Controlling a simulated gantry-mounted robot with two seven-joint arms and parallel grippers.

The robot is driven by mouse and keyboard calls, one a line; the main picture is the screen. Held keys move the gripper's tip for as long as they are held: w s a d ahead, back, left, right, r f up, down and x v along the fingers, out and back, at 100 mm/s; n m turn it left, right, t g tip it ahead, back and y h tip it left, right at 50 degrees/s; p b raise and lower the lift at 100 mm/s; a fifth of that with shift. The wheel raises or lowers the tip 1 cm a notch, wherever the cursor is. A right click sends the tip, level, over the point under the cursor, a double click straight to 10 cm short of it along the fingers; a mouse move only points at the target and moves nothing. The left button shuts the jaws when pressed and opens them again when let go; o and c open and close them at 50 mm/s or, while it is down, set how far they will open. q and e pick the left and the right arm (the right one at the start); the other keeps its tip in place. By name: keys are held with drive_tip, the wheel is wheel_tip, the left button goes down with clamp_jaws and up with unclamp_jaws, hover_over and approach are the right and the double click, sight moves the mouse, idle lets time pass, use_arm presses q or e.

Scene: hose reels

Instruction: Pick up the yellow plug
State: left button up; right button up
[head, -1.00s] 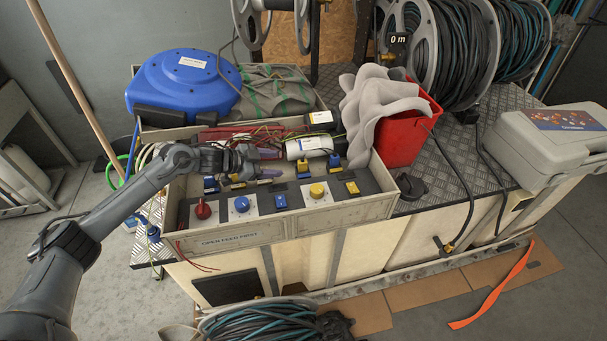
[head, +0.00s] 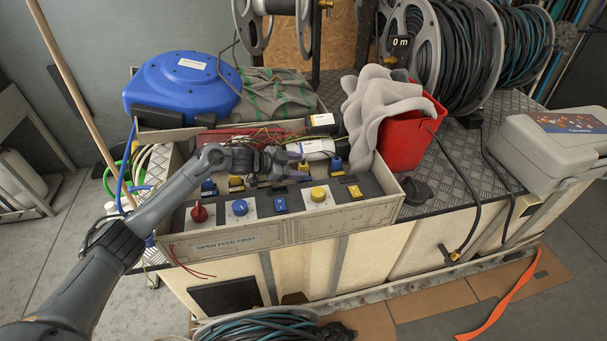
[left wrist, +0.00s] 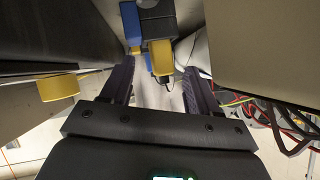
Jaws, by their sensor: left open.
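My left gripper (head: 300,168) reaches into the control box from the left, low over the row of plugs and sockets. Its jaws are open and empty. In the left wrist view, the yellow plug (left wrist: 161,58) is just ahead, in line with the gap between the open fingers (left wrist: 158,75). It has a dark end, and a grey block stands behind it. A blue and yellow piece (left wrist: 131,27) is close beside it. In the head view, yellow pieces show around the fingertips, one of them just beyond at the right (head: 337,172); the fingers partly hide this area.
A yellow knob (head: 318,195), blue knob (head: 240,208) and red knob (head: 199,213) stand along the panel's front. A white cylinder (head: 317,147) and thin wires lie behind. A red bin (head: 405,145) with grey cloth stands at the right.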

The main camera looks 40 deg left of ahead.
use_arm(q)
drive_tip(key=shift+w+d+f, duration=0.2)
drive_tip(key=shift+w+f, duration=0.1)
drive_tip(key=shift+w, duration=0.2)
drive_tip(key=shift+c, duration=0.2)
drive_tip(key=shift+s, duration=0.1)
clamp_jaws()
